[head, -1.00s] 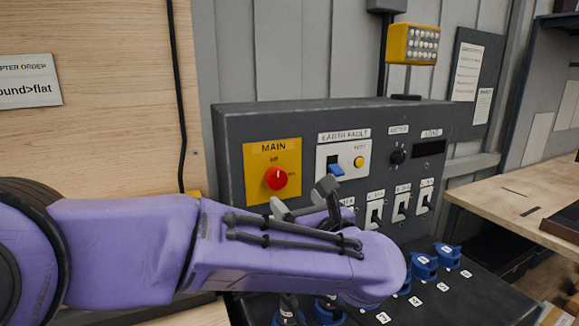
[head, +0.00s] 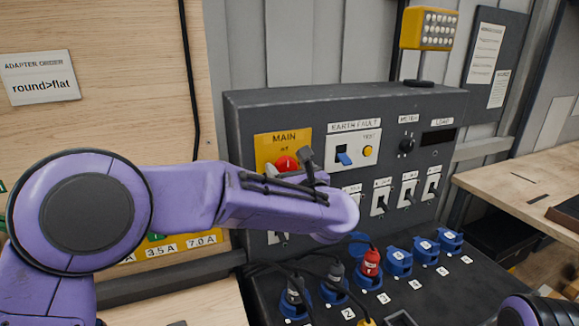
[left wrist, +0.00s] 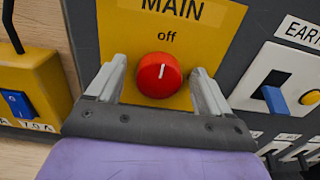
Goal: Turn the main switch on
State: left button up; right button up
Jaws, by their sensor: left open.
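The main switch is a red round knob (head: 287,162) on a yellow plate (head: 268,143) marked MAIN, at the left of a grey panel. In the left wrist view the knob (left wrist: 158,75) has its white line pointing up to "off". My left gripper (head: 289,168) is in front of the plate and hides the knob's lower part in the head view. In the left wrist view its open fingers (left wrist: 158,88) stand on either side of the knob, with visible gaps. I cannot tell how deep they reach around it. My right gripper is not in view.
Right of the knob are the earth-fault switch (head: 343,156), a yellow test button (head: 368,152) and several small breakers (head: 380,201). Below lie blue sockets (head: 398,262), a red plug (head: 371,262) and cables.

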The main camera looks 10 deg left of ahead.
pick_arm(q)
jog(key=shift+s, duration=0.1)
jog(key=c, duration=1)
jog(key=shift+f, duration=0.1)
